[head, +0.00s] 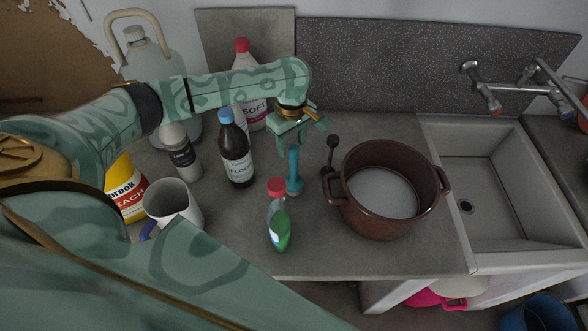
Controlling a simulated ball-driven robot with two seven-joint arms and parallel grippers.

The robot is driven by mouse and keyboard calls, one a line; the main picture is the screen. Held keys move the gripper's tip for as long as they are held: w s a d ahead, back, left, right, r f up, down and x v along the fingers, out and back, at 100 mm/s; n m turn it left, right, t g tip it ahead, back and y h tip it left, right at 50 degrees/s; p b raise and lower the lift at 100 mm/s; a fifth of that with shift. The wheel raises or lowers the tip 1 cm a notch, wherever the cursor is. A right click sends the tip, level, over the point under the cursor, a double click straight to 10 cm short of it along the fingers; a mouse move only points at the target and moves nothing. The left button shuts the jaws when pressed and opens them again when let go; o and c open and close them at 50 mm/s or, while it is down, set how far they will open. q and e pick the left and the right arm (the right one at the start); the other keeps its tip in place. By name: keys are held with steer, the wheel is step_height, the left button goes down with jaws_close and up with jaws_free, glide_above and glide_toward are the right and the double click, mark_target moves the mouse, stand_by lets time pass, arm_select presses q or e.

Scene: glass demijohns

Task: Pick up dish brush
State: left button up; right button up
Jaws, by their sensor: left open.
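A slim blue upright thing (294,172), which looks like the dish brush, stands on the grey counter between the dark bottle and the brown pot. Its wider end is at the bottom. My left gripper (292,133) is open and points down just above its top end. The gripper partly hides the top, and I cannot tell whether they touch. My right gripper is not in view.
A green bottle with a red cap (279,228) stands just in front of the brush. A dark bottle (236,155) is to the left. A black-handled tool (332,150) and a brown pot (354,212) are to the right, before the sink (487,258).

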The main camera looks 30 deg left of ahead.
mark_target(294, 158)
arm_select(q)
steer(key=shift+f, duration=0.9)
steer(key=f, duration=0.1)
steer(key=f+b, duration=0.1)
steer(key=f, duration=0.1)
steer(key=f+b, duration=0.1)
steer(key=f, duration=0.1)
steer(key=shift+w+d, duration=0.1)
steer(key=shift+w, duration=0.15)
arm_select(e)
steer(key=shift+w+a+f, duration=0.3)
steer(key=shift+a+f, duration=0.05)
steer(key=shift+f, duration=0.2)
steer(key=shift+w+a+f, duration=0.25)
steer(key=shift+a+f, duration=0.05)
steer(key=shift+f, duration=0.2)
arm_select(q)
jaws_close()
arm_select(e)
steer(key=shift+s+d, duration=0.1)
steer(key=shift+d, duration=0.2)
